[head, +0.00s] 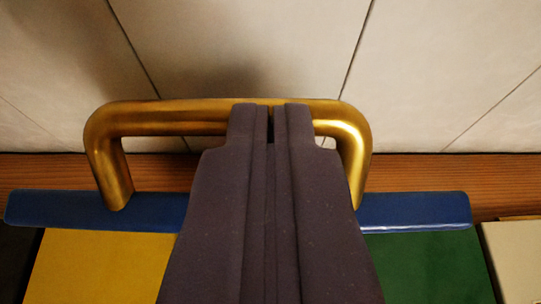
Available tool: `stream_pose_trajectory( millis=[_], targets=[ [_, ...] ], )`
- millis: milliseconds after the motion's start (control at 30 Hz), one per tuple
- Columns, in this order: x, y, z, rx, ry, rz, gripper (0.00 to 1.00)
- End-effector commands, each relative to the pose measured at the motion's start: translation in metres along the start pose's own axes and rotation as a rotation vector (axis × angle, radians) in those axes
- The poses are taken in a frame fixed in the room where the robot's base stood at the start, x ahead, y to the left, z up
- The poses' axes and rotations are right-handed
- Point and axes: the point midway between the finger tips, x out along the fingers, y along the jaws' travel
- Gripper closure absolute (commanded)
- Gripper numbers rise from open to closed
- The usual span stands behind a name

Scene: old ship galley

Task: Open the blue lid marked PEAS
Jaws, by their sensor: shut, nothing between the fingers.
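The blue lid (415,211) shows as a narrow blue strip across the lower part of the head view. No PEAS marking is readable on it. A brass handle (110,150), a thick rounded loop, rises from the lid at both ends. My gripper (270,108) comes up from the bottom edge, its two fingers side by side and shut with nothing between them. The fingertips overlap the middle of the handle's bar in the picture. I cannot tell whether they touch it. My gripper hides the middle of the lid and part of the handle.
A yellow surface (100,265) and a green surface (430,268) lie below the blue strip at left and right. A wooden strip (430,175) runs behind, with pale tiled panels (450,70) beyond. A cream block (515,260) stands at the lower right, and the lower left is dark.

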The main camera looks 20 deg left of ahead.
Motion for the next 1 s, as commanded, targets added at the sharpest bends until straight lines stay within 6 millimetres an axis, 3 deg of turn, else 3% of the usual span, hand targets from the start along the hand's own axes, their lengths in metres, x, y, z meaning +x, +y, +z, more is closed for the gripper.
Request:
stream_pose_trajectory(
  millis=[233,533,1000],
  targets=[
    [0.033,0.0,-0.032,0.0,-0.126,-0.002,1.0],
    [0.09,0.0,-0.043,0.002,-0.213,0.0,1.0],
    [0.098,0.0,-0.045,0.001,-0.213,0.0,1.0]
  ],
)
